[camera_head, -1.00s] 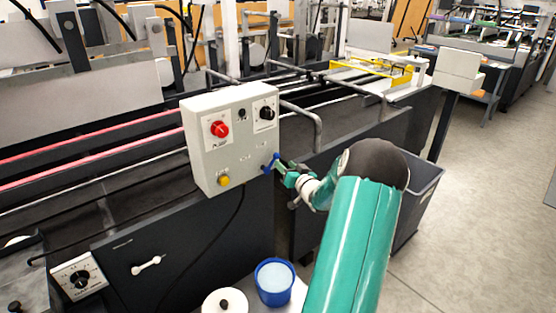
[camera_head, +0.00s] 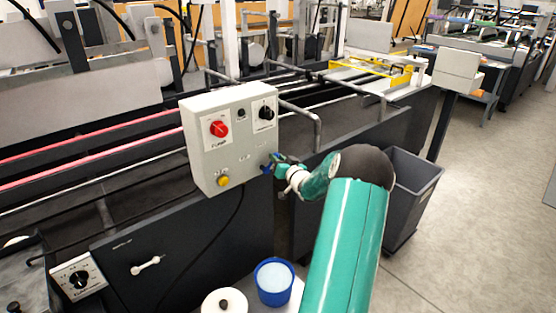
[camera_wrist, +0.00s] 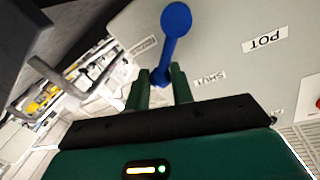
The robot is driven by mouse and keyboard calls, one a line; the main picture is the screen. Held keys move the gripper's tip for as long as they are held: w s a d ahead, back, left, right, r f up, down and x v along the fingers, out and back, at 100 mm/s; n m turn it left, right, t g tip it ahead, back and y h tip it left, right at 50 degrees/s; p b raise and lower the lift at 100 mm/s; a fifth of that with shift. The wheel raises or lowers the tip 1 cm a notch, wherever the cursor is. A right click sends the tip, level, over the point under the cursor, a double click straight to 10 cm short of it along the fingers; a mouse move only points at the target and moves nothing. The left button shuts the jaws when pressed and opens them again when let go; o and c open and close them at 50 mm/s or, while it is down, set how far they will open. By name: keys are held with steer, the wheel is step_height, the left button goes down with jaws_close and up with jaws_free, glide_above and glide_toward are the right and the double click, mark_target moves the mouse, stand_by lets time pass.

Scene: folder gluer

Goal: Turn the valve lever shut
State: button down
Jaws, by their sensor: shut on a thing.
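The blue valve lever (camera_wrist: 172,38) sits on the grey face of the control box (camera_head: 228,118). In the wrist view its round end points up, and its lower part lies between the two green fingers. A "SHUT" label (camera_wrist: 210,78) is on the panel just right of the fingers. My gripper (camera_wrist: 160,76) is shut on the lever. In the head view my gripper (camera_head: 275,163) is at the lower right of the box face and hides most of the lever.
The box also carries a red knob (camera_head: 218,129), a black knob (camera_head: 265,112) and a yellow button (camera_head: 223,181). A bent metal rail (camera_head: 305,118) is right of the box. A grey bin (camera_head: 415,190) stands behind my arm, and a blue tub (camera_head: 274,282) is below.

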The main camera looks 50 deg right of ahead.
steer(key=shift+a, duration=0.1)
steer(key=n, duration=0.1)
steer(key=a+r+n, duration=0.1)
steer(key=n, duration=0.1)
steer(key=a+n, duration=0.1)
steer(key=shift+w+r+n+t, duration=0.2)
steer(key=shift+w+n+t, duration=0.1)
steer(key=shift+n+t, duration=0.1)
steer(key=shift+w+a+r+n+t, duration=0.15)
steer(key=shift+a+n, duration=0.35)
steer(key=shift+n, duration=0.65)
steer(key=shift+a+n+t, duration=0.25)
steer(key=shift+a+n, duration=0.2)
steer(key=shift+n, duration=0.7)
steer(key=c, duration=1.2)
jaws_free()
steer(key=v, duration=1.4)
